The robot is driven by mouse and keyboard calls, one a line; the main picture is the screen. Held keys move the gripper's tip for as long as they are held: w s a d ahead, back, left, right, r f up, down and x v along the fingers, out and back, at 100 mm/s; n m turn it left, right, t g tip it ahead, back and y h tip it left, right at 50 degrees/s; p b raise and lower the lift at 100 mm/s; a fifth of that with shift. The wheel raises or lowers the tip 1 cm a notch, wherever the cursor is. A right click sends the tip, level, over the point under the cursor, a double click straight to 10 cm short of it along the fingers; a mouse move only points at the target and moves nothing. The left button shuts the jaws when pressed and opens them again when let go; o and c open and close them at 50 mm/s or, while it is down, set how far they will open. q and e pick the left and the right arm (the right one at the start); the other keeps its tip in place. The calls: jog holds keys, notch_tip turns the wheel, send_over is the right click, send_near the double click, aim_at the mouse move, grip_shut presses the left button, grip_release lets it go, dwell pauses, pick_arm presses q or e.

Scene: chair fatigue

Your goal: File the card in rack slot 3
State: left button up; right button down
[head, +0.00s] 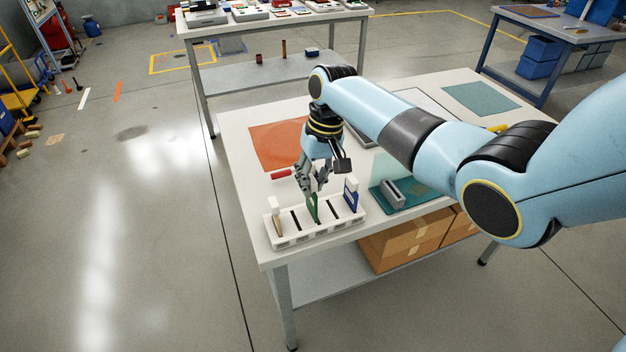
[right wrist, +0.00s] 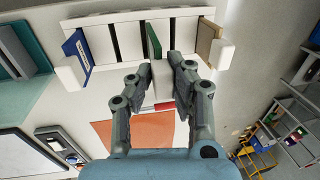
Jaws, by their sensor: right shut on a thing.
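A white slotted rack (head: 318,229) stands at the near left corner of the table. My right gripper (head: 312,192) points down over its middle and is shut on a green card (head: 315,212). The card is upright, with its lower edge at the rack's middle slot; how deep it sits I cannot tell. The green card also shows in the right wrist view (right wrist: 153,40). A tan card (head: 277,219) stands in the rack's left end slot and a blue card (head: 351,195) in its right end slot. Dark empty slots lie on either side of the green card. My left gripper is not in view.
Right of the rack, a teal tray (head: 412,204) carries a grey block (head: 393,192). An orange mat (head: 268,145) and a small red object (head: 281,174) lie behind the rack. A teal mat (head: 480,98) lies at the far right. The table's near edge is close to the rack.

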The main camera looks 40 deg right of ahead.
jog(key=shift+s+d, duration=0.1)
jog(key=shift+d, duration=0.3)
jog(key=shift+f+b, duration=0.95)
jog(key=shift+f, duration=0.7)
dwell(0.5)
jog(key=c, duration=1.2)
grip_release()
notch_tip(320, 180, up, 12)
send_over(316, 191)
jog(key=w+d, duration=0.1)
jog(key=d, duration=0.2)
jog(key=shift+d+f, duration=0.1)
jog(key=shift+f, duration=0.05)
